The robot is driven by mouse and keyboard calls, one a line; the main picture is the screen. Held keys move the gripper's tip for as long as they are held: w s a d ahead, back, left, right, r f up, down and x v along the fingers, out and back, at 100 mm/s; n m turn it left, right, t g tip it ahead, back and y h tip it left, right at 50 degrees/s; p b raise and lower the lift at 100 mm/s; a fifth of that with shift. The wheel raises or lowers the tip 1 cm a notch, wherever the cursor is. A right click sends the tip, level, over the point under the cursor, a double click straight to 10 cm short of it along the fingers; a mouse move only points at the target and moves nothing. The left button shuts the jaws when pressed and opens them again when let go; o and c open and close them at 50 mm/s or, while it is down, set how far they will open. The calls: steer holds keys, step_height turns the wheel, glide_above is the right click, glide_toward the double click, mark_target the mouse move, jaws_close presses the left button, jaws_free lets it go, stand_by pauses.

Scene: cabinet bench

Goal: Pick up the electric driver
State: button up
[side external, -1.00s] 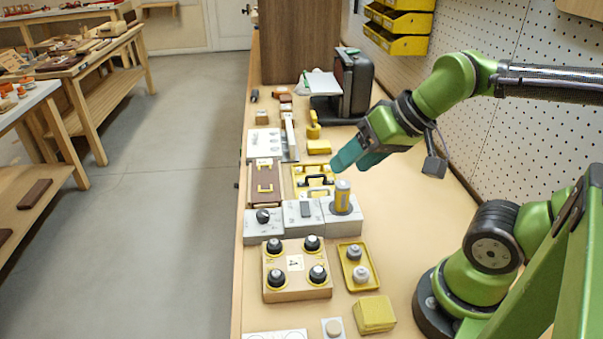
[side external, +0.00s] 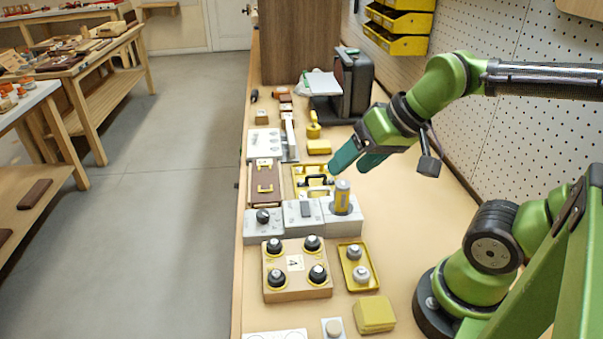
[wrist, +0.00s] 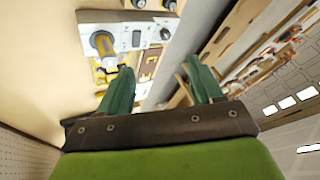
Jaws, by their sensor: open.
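An upright yellow-and-grey cylinder (side external: 342,196) stands in a grey block (side external: 343,224) on the bench; it looks most like the electric driver, but I cannot be certain. In the wrist view the yellow-and-grey cylinder (wrist: 104,43) is at upper left, beyond the left finger. My gripper (side external: 347,171) has teal fingers and is in the air above and behind the cylinder in the side view, apart from it. In the wrist view my gripper (wrist: 161,66) has its fingers spread with nothing between them.
Grey blocks with a black knob (side external: 263,216) and a switch stand left of the cylinder. A yellow frame with a black handle (side external: 316,181) lies behind it. A wooden board with black knobs (side external: 297,288) and a yellow tray (side external: 370,281) are in front. The bench right of these is clear.

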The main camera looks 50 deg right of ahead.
mark_target(342, 194)
steer(key=w+d+n+g+h, duration=0.2)
steer(key=w+d+g, duration=0.5)
steer(key=w+d, duration=0.25)
steer(key=f, duration=0.4)
steer(key=s+f, duration=0.1)
steer(key=f, duration=0.7)
steer(key=shift+s, duration=0.2)
steer(key=f, duration=0.2)
steer(key=s+f, duration=0.1)
steer(key=f, duration=0.1)
steer(key=shift+a+f, duration=0.1)
steer(key=shift+f, duration=0.05)
steer(key=shift+w+f, duration=0.1)
steer(key=shift+f, duration=0.4)
jaws_close()
steer(key=shift+r, duration=0.1)
